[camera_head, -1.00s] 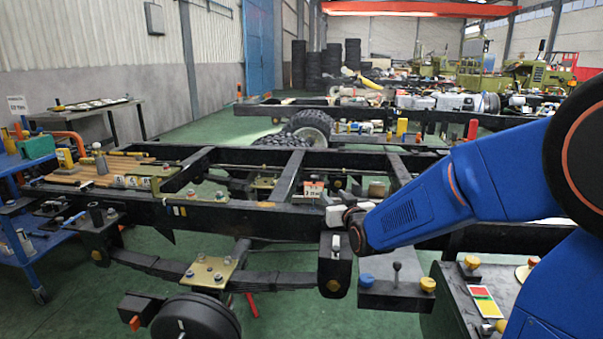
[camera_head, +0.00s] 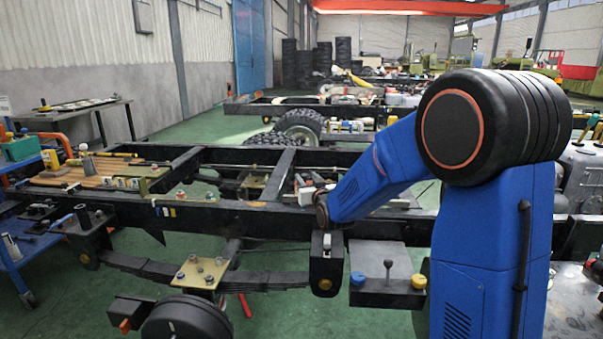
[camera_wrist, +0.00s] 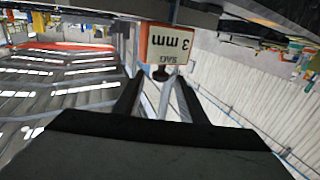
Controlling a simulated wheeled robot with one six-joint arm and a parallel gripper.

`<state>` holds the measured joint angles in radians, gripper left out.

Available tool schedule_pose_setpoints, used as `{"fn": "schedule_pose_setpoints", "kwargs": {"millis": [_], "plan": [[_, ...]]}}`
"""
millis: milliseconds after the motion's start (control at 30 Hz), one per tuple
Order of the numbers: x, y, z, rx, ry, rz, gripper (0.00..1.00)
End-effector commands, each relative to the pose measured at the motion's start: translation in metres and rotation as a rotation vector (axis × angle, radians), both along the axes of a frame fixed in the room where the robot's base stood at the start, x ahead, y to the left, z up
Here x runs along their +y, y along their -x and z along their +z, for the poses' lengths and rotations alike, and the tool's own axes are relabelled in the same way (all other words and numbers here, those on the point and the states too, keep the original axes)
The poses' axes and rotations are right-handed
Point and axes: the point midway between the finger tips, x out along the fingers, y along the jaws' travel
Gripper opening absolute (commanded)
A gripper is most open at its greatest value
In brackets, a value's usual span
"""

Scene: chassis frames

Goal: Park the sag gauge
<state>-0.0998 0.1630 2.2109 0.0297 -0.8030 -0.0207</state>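In the wrist view, an orange block with a white label reading "SAG 3 mm" (camera_wrist: 167,45) hangs at top centre, its text upside down in the picture. A small dark round knob (camera_wrist: 161,73) shows just below it, near my fingertips. My gripper (camera_wrist: 160,88) has two dark fingers standing apart, with a gap between them. The knob lies in the picture between the tips; I cannot see contact. I cannot tell which part is the gauge.
A wooden board with small parts (camera_head: 75,175) lies on the frame at left. A grey plate with blue, black and yellow knobs (camera_head: 385,262) is right of my wrist. A brass plate (camera_head: 201,272) sits below the rail. A blue cart (camera_head: 25,260) stands far left.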

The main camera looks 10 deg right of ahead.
Motion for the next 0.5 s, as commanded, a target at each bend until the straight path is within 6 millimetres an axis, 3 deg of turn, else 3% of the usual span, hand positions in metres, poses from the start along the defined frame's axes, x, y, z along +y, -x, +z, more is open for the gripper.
{"fn": "schedule_pose_setpoints", "kwargs": {"millis": [200,500], "plan": [[0.003,-0.038,0.000,-0.001,0.000,0.000,0.38],[0.005,-0.066,0.000,-0.001,0.000,0.000,0.38]]}}
